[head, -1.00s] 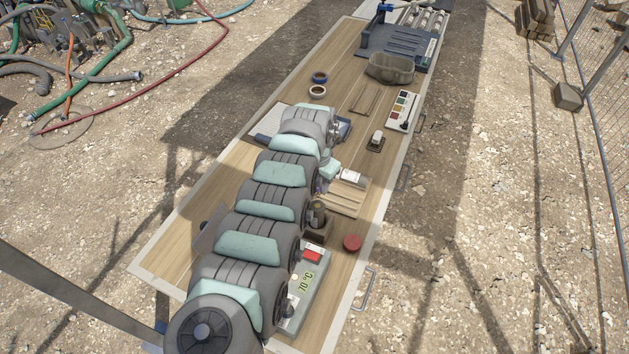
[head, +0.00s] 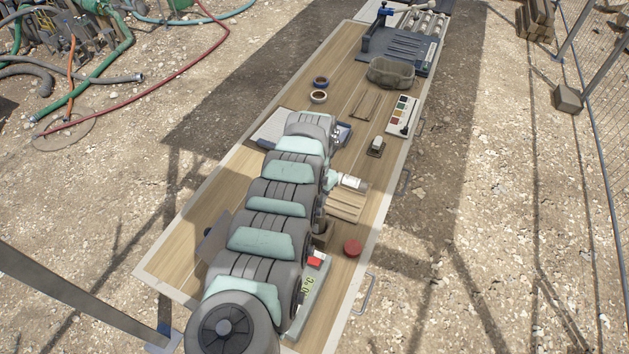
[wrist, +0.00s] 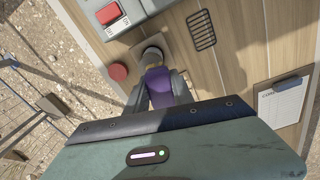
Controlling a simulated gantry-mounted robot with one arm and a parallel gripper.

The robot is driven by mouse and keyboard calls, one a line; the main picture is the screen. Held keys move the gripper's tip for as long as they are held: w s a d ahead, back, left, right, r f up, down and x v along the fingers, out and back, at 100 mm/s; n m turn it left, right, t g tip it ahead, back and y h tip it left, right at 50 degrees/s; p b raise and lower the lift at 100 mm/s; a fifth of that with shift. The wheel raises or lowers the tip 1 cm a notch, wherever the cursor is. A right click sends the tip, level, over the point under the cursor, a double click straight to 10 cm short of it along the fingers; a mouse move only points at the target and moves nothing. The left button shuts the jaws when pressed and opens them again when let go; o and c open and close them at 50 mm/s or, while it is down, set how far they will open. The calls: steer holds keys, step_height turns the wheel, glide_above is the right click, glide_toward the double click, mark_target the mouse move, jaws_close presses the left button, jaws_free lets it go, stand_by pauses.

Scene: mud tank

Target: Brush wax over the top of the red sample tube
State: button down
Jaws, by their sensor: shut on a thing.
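My gripper (wrist: 160,90) is shut on a purple-handled thing (wrist: 158,85) in the wrist view. A grey rounded end (wrist: 152,55) shows just beyond it, over a brown block (wrist: 140,42); I cannot tell whether they touch. In the head view my arm hides the gripper, and part of the brown block (head: 323,236) shows beside the arm. A white cylinder with a label (head: 352,182) lies by a slatted wooden rack (head: 345,205). I cannot make out a red sample tube for certain. A round red disc (head: 352,247) lies on the table, also in the wrist view (wrist: 117,72).
A grey heater box with a red switch (head: 314,262) stands near my arm. A slotted black grate (wrist: 201,30) and a clipboard (wrist: 281,100) lie on the bench.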

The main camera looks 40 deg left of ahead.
steer(key=shift+s+d+r+p, duration=0.1)
steer(key=shift+d+r+p, duration=0.05)
steer(key=shift+r+p, duration=2.4)
steer(key=shift+r+b, duration=0.25)
steer(key=shift+b, duration=0.05)
